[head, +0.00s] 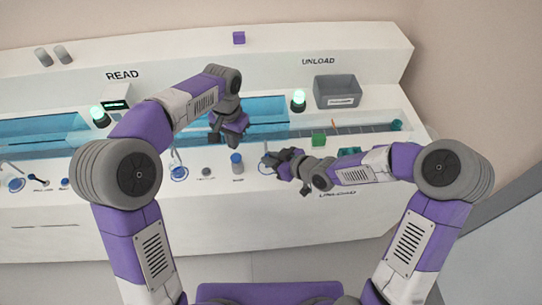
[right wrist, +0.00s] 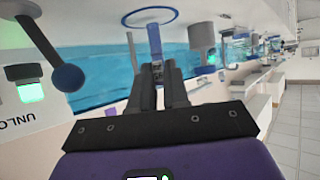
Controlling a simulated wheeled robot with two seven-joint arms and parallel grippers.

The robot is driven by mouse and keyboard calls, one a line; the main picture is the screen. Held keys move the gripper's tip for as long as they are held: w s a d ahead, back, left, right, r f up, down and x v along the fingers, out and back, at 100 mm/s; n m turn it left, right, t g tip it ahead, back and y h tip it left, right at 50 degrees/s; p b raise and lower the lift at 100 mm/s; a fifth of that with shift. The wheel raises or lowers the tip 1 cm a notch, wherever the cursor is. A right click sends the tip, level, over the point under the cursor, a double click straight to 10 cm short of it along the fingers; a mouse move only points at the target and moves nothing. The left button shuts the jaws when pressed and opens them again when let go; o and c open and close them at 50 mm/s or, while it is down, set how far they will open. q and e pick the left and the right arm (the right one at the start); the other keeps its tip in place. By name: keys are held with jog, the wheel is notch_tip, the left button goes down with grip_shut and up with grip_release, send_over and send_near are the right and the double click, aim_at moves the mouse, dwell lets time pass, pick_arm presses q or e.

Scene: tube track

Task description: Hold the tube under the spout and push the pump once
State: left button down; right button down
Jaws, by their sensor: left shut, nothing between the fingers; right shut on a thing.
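My right gripper (head: 270,161) reaches in from the right, low over the front of the white counter. In the right wrist view its fingers (right wrist: 167,72) are shut on a slim bluish tube (right wrist: 155,42), which sticks out past the fingertips close to a blue ring (right wrist: 150,16). The tube is not clear in the head view. My left gripper (head: 214,140) is shut and empty, pointing down at the edge of the blue channel. A blue-topped bottle (head: 237,162), perhaps the pump, stands between the two grippers on the counter. I cannot make out the spout clearly.
The blue channel (head: 265,112) runs along the counter behind. A grey bin (head: 338,91) stands under UNLOAD.

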pick_arm(q)
jog(key=shift+f+b, duration=0.65)
jog(key=shift+f, duration=0.1)
pick_arm(e)
jog(key=shift+s+d, duration=0.2)
jog(key=shift+s, duration=2)
jog(key=shift+r, duration=0.1)
